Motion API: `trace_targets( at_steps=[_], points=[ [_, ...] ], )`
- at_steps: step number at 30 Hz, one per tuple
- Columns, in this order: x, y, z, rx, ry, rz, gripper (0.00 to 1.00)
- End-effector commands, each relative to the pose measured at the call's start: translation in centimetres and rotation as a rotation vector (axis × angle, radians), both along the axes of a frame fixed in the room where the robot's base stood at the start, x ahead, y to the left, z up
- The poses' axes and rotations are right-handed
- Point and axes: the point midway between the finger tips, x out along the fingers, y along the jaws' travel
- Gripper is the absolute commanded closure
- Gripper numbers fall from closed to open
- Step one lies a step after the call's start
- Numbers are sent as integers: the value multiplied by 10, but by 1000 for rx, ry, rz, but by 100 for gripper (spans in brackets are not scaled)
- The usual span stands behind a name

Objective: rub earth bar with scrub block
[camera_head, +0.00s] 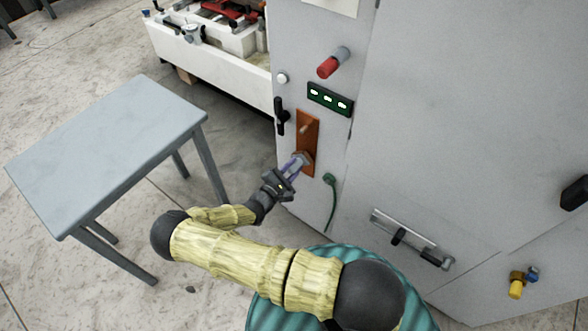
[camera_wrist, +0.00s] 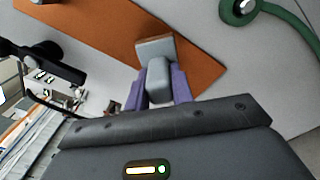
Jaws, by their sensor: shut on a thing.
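The earth bar (camera_head: 310,128) is an upright orange-brown plate on the grey cabinet front, with a small tan patch or knob on its upper half. My gripper (camera_head: 292,167) is at its lower part, its purple fingers shut on the scrub block (camera_head: 303,158). In the wrist view the grey scrub block (camera_wrist: 157,72) sits between the fingertips (camera_wrist: 159,88), its wide far end against or very close to the earth bar (camera_wrist: 110,27); I cannot tell whether it touches. The block hides part of the bar.
The grey cabinet (camera_head: 450,120) carries a black handle (camera_head: 280,116) left of the bar, a green cable (camera_head: 331,195) to its right, a green indicator panel (camera_head: 330,99) and a red knob (camera_head: 328,67) above. A bare grey table (camera_head: 110,145) stands at left.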

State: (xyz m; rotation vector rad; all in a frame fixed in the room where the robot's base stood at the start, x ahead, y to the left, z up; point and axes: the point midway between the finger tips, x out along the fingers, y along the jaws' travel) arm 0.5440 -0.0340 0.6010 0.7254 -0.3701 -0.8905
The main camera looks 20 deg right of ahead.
Motion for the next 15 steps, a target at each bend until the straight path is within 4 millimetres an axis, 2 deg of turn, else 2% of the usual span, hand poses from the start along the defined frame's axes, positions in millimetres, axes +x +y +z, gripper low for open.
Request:
trace_targets(
  at_steps=[9,15],
  points=[
    [20,12,-1,1,-2,-1,99],
    [26,15,1,-2,-1,-1,99]
  ],
)
